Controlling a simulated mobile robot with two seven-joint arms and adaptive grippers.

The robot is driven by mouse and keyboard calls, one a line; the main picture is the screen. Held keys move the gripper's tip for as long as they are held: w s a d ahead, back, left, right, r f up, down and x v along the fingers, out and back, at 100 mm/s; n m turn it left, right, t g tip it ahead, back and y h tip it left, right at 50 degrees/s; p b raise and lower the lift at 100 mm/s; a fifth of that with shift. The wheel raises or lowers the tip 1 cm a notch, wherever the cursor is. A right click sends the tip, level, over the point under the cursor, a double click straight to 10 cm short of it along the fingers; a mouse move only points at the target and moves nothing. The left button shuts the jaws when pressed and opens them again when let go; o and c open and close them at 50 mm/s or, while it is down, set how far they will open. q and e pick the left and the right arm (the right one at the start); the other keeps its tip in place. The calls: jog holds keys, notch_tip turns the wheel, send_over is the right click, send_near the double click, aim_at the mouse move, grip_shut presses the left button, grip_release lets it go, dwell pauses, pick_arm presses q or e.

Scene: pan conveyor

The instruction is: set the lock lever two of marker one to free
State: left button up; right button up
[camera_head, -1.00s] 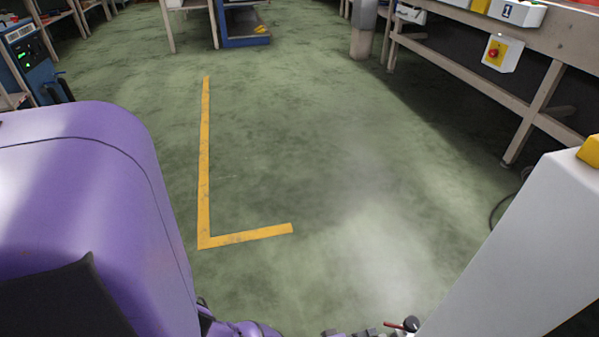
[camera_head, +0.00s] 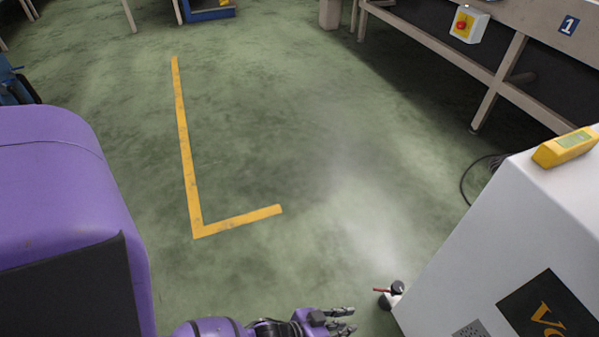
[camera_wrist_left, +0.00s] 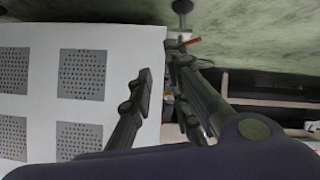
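A white machine housing (camera_head: 490,250) stands at the lower right in the head view. A small red lever (camera_head: 381,290) sticks out to the left from a dark foot or caster (camera_head: 397,287) at its lower corner. I cannot tell from these frames which setting the lever is in. My left gripper (camera_head: 343,320) is open and empty, low and left of the lever, apart from it. In the left wrist view the gripper (camera_wrist_left: 160,65) has spread fingers; the red lever (camera_wrist_left: 193,41) shows just beyond the right finger. My right gripper is not in view.
A yellow device (camera_head: 566,147) sits on top of the housing. A cable (camera_head: 465,184) lies on the floor behind it. A bench (camera_head: 450,62) with a red-and-yellow switch box (camera_head: 469,23) stands at the upper right. Yellow floor tape (camera_head: 187,150) marks the clear green floor.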

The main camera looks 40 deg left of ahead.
pick_arm(q)
jog(key=s+a+r+y+p, duration=0.1)
jog(key=s+a+r+p, duration=0.4)
jog(key=s+a+r, duration=0.1)
jog(key=shift+s+a+y, duration=0.4)
jog(key=shift+s+a, duration=0.1)
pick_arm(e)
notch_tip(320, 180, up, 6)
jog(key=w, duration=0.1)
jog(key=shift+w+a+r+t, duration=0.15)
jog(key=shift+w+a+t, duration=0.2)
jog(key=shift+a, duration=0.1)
